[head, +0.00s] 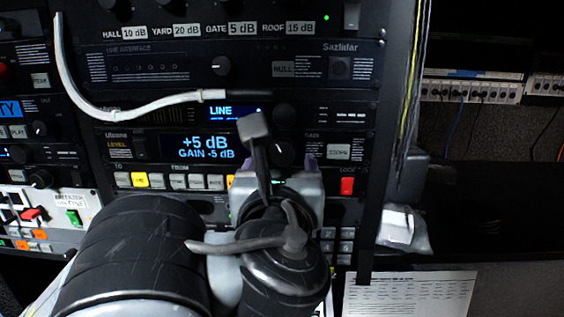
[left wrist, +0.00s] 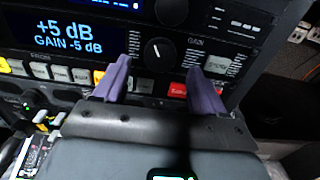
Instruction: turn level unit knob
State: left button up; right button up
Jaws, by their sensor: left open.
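The level unit (head: 122,149) is a black rack panel with a blue-lit display (head: 207,147) reading "+5 dB" and "GAIN -5 dB". The display also shows in the left wrist view (left wrist: 72,36). Its round black gain knob (left wrist: 158,52), with a white pointer line near upright, sits right of the display.
Below the display is a row of white and yellow buttons (head: 140,180); a red button (head: 347,186) is at its right. A white cable (head: 130,112) loops above, ending near the "LINE" unit (head: 222,111). Thin hanging cables (head: 410,85) run down right of the rack.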

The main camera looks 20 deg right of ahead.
aim_at(283, 155)
pick_arm(q)
jog(key=shift+p+x, duration=0.3)
jog(key=shift+x, duration=1.3)
jog(key=c, duration=1.1)
jog(key=shift+o, duration=0.2)
jog(key=shift+f+n+b, duration=0.1)
jog(key=shift+n+b, duration=0.3)
jog(key=shift+b, duration=0.1)
jog(key=shift+n+b, duration=0.75)
jog(key=shift+n, duration=0.15)
jog(key=shift+n+b, duration=0.8)
jog(key=shift+n, duration=0.7)
